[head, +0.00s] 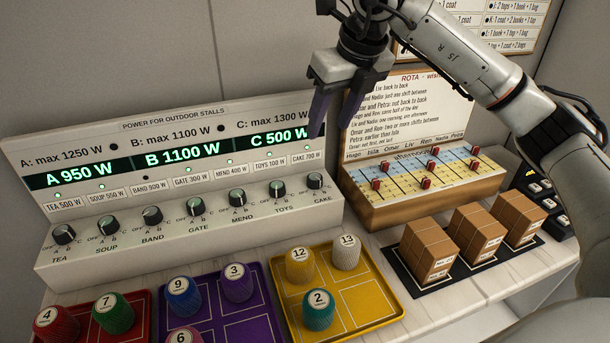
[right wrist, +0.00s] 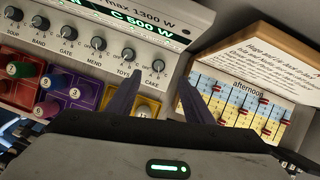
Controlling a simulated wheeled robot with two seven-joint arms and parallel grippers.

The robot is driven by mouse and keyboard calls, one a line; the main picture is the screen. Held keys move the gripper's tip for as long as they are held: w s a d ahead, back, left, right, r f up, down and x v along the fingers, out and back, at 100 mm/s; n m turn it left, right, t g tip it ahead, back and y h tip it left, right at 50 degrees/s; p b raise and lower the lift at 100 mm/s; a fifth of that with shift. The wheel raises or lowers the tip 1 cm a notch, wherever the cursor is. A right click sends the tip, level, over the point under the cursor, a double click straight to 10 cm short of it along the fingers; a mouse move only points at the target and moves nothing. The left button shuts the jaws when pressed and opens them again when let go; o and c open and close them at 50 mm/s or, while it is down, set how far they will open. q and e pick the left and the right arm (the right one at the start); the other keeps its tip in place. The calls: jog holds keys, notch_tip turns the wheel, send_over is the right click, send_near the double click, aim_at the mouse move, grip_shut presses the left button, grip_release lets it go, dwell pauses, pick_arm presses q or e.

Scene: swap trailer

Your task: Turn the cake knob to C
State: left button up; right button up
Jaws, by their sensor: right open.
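The cake knob (head: 315,181) is a small dark round knob at the right end of a row on the white power panel (head: 190,235), marked OFF, A, B, C. Its pointer is too small to read surely. It also shows in the right wrist view (right wrist: 158,66), beyond the space between my fingertips. My right gripper (head: 335,108) is open and empty, with dark purple fingers pointing down. It is above and slightly right of the cake knob, apart from it, in front of the panel's right end. The display (head: 180,159) reads A 950 W, B 1100 W, C 500 W. My left gripper is out of view.
The toys knob (head: 277,188) is close left of the cake knob. A rota board (head: 415,205) with red pegs stands close right of the panel. In front are a yellow tray (head: 370,297) with numbered cylinders, purple and red trays, and brown boxes (head: 428,250) on a black mat.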

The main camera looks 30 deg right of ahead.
jog(key=b, duration=0.5)
send_near(316, 178)
jog(key=x, duration=0.8)
jog(key=shift+f+p, duration=0.1)
jog(key=shift+p, duration=0.2)
jog(key=shift+w+f, duration=0.1)
jog(key=shift+c, duration=0.4)
jog(key=c, duration=1)
jog(key=shift+o, duration=0.2)
